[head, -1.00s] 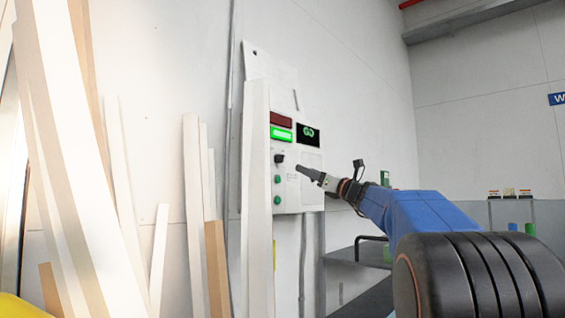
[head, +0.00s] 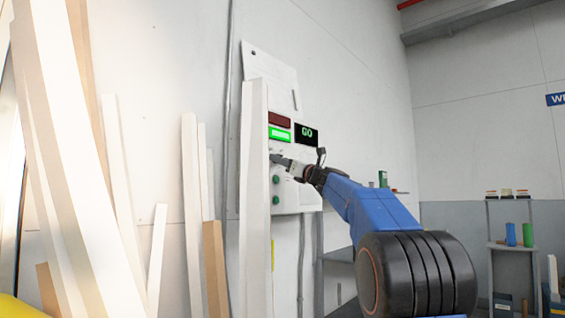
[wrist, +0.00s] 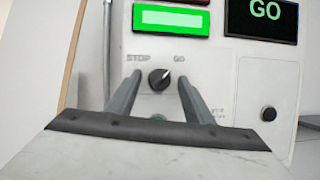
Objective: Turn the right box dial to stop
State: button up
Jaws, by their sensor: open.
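The control box (head: 309,195) is a pale panel on the wall. Its black dial (wrist: 159,79) sits between the printed words STOP on the left and GO on the right, and its white pointer mark is turned toward GO. The green lamp (head: 280,134) is lit, the red lamp (head: 280,119) is dark, and the display (head: 306,134) reads GO. My gripper (wrist: 157,80) is open, with one finger on each side of the dial in the wrist view. I cannot tell whether they touch it. In the head view my gripper (head: 273,158) covers the dial.
Green buttons (head: 276,190) sit below the dial. A black knob (wrist: 268,114) is at the right in the wrist view. Pale boards (head: 190,200) lean at the left, one (head: 253,200) close beside the box. A shelf (head: 510,245) stands at the right.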

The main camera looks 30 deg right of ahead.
jog(key=c, duration=1)
jog(key=shift+c, duration=0.2)
jog(key=shift+n, duration=0.5)
jog(key=shift+w+d+r+n+g+y, duration=0.15)
jog(key=shift+n+g+y, duration=1.1)
jog(key=shift+n, duration=2.25)
jog(key=shift+d+n+g+y, duration=0.2)
jog(key=shift+n+g+y, duration=1)
jog(key=shift+n, duration=2.3)
jog(key=shift+w+d+r+n+g+y, duration=0.15)
jog(key=shift+n+g+y, duration=1.05)
jog(key=shift+n, duration=2.3)
jog(key=shift+s+t, duration=0.1)
jog(key=shift+t, duration=0.15)
